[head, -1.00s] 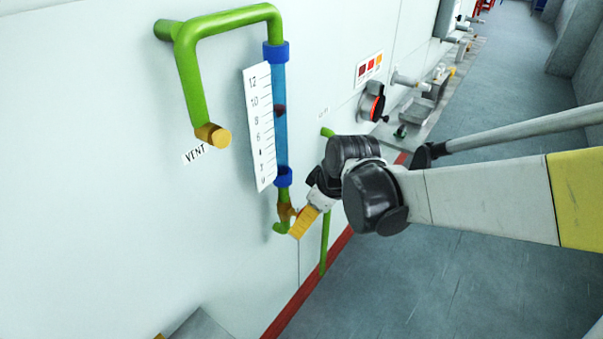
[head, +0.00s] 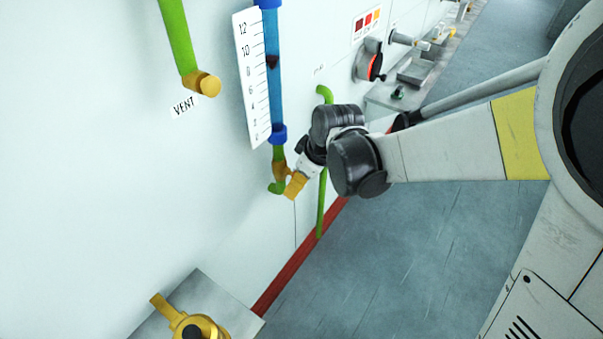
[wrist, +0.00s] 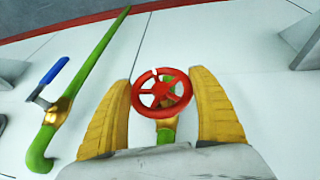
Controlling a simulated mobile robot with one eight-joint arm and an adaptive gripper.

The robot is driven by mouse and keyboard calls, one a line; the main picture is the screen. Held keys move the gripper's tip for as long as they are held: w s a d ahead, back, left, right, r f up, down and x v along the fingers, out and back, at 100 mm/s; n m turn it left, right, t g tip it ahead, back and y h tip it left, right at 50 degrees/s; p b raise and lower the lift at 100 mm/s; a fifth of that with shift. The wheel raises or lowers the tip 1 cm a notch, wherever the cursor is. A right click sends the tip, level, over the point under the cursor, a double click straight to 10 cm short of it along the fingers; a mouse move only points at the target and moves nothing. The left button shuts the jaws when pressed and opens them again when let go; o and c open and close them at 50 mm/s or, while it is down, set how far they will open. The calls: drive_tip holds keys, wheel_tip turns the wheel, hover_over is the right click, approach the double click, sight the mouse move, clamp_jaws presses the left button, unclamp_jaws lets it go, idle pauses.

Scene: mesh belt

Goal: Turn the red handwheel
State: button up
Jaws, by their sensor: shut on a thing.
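The red handwheel (wrist: 176,81) is in the middle of the wrist view, a spoked ring on a brass and green fitting. Its rim has a small white mark near the top. My gripper (wrist: 161,84) has one yellow finger on each side of the wheel and is shut on its rim. In the head view my gripper (head: 296,185) is at the brass fitting (head: 279,168) at the foot of the blue sight tube. There the wheel itself is hidden behind the fingers.
A green pipe (head: 322,205) runs just right of my gripper; the wrist view shows its blue lever (wrist: 54,72). A numbered scale (head: 251,80) stands above. A grey box (head: 215,290) with a brass fitting is at lower left. Open floor (head: 400,260) lies to the right.

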drive_tip(key=shift+w+g, duration=0.1)
drive_tip(key=shift+g, duration=0.2)
drive_tip(key=m+g+y, duration=0.1)
drive_tip(key=g+y, duration=0.1)
drive_tip(key=shift+g+y, duration=0.4)
drive_tip(key=g+y+b, duration=0.1)
drive_tip(key=g+y, duration=0.1)
drive_tip(key=shift+m+g, duration=0.3)
drive_tip(key=shift+m, duration=0.1)
drive_tip(key=shift+g+y+b, duration=0.4)
drive_tip(key=shift+y+b, duration=0.05)
drive_tip(key=shift+y, duration=0.05)
drive_tip(key=o, duration=1.2)
drive_tip(key=shift+r, duration=0.1)
drive_tip(key=v, duration=1.2)
